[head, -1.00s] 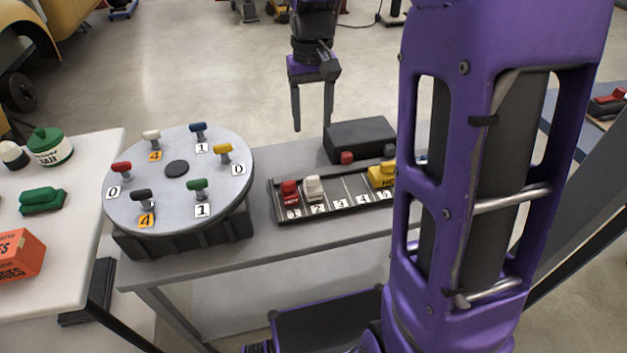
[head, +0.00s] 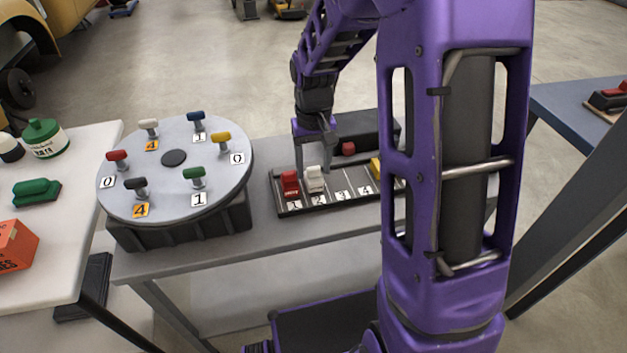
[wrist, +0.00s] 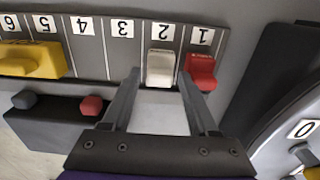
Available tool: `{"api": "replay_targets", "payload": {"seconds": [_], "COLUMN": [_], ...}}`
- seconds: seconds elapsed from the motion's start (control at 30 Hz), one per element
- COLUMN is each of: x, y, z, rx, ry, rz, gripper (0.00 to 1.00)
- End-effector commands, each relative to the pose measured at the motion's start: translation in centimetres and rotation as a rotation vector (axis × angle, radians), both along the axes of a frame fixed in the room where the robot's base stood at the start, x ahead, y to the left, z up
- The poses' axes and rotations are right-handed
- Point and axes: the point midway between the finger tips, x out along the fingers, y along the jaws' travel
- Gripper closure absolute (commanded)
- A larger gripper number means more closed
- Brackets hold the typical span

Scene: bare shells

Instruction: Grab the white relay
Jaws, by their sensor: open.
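The white relay (head: 315,181) sits in slot 2 of a dark numbered rack (head: 340,203), right beside the red relay (head: 290,183) in slot 1. In the wrist view the white relay (wrist: 160,68) lies between and just ahead of the fingertips of my gripper (wrist: 160,80), with the red relay (wrist: 201,70) close to the right finger. My gripper (head: 313,166) is open and empty, just behind and above the white relay in the head view. Whether a finger touches either relay cannot be told.
A yellow relay (wrist: 30,60) sits at slots 5 and 6; slots 3 and 4 are empty. A black box (head: 370,135) with a red button stands behind the rack. A round disc (head: 215,185) with several coloured handles stands to the left. My arm hides the rack's right end.

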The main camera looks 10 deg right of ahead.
Motion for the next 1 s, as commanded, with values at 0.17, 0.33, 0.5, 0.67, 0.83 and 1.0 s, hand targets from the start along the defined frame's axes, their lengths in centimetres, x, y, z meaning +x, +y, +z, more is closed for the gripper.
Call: {"api": "replay_targets", "payload": {"seconds": [0.17,0.33,0.5,0.67,0.83,1.0], "x": [0.00,0.02,0.02,0.03,0.04,0.06], "y": [-0.01,-0.01,0.00,-0.01,0.00,0.00], "z": [-1.16,-1.11,-1.09,-1.08,-1.06,-0.84], "rx": [0.000,0.000,0.000,0.000,0.000,0.000], "ry": [0.000,0.000,0.000,-0.001,-0.001,-0.002], "rz": [0.000,0.000,0.000,0.000,0.000,0.000], "gripper": [0.40,0.40,0.69,0.98,1.00,1.00]}}
